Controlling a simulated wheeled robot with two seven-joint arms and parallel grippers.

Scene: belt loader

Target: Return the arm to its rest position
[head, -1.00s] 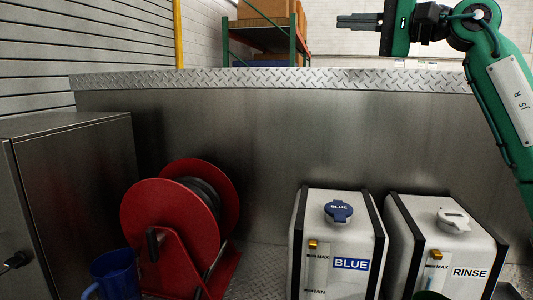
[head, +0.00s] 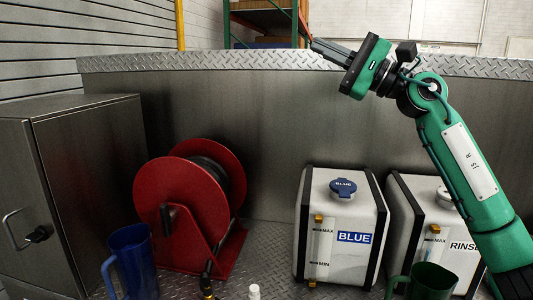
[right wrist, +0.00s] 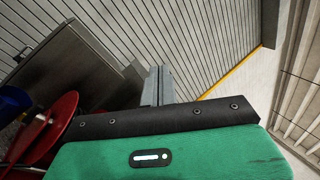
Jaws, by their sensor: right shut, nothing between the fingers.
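My right arm (head: 462,165) comes in from the lower right in the head view. Its gripper (head: 314,45) is raised in front of the top edge of the back panel and points left. The fingers are shut together with nothing between them; they also show in the right wrist view (right wrist: 157,85). The gripper touches nothing that I can see. My left gripper is not in view.
Below stand the BLUE tank (head: 340,225) and the RINSE tank (head: 415,230), partly behind my arm. A red hose reel (head: 180,220), blue jug (head: 133,262), green jug (head: 432,280) and metal cabinet (head: 90,150) are nearby. The panel's tread-plate rim (head: 200,62) runs behind.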

